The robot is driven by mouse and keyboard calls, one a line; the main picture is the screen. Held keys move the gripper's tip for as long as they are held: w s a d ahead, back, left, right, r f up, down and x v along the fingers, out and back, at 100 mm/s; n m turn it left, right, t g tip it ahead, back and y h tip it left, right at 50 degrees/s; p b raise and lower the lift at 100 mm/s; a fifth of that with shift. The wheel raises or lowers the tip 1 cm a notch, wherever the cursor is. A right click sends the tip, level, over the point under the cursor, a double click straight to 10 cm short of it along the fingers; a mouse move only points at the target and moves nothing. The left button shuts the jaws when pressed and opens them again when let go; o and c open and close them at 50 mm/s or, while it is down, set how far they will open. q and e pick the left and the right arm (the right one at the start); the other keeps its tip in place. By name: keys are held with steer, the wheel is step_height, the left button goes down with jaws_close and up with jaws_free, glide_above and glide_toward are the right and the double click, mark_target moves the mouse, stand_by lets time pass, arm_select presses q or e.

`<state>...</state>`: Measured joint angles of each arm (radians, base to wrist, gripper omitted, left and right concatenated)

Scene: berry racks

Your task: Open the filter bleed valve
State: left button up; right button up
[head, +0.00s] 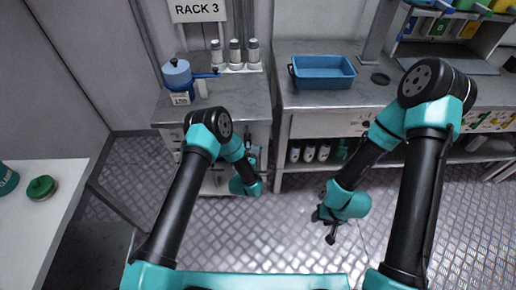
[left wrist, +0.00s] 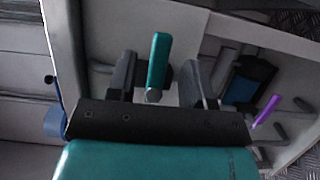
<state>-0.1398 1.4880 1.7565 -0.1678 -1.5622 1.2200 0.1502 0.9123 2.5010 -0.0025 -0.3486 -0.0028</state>
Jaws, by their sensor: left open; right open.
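In the left wrist view a green valve handle (left wrist: 159,60) shows between the two fingers of my left gripper (left wrist: 158,82). The fingers are open on either side of it, and I cannot tell if either touches it. A purple handle (left wrist: 266,110) sits to the right, outside the fingers. No label shows which handle is the filter bleed valve. In the head view my left arm reaches to the front of the rack cabinet, and its gripper (head: 252,158) is mostly hidden behind its wrist. My right gripper (head: 330,223) is open and empty above the metal floor.
On the left counter (head: 226,108) stand a blue pot-like vessel (head: 177,74) and three grey bottles (head: 235,52) under a RACK 3 sign (head: 198,10). A blue tray (head: 322,73) lies on the right counter. A white table (head: 45,205) with a green-lidded jar (head: 41,187) is at left.

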arm_select(q)
steer(key=shift+x, duration=1.8)
steer(key=shift+c, duration=0.4)
jaws_close()
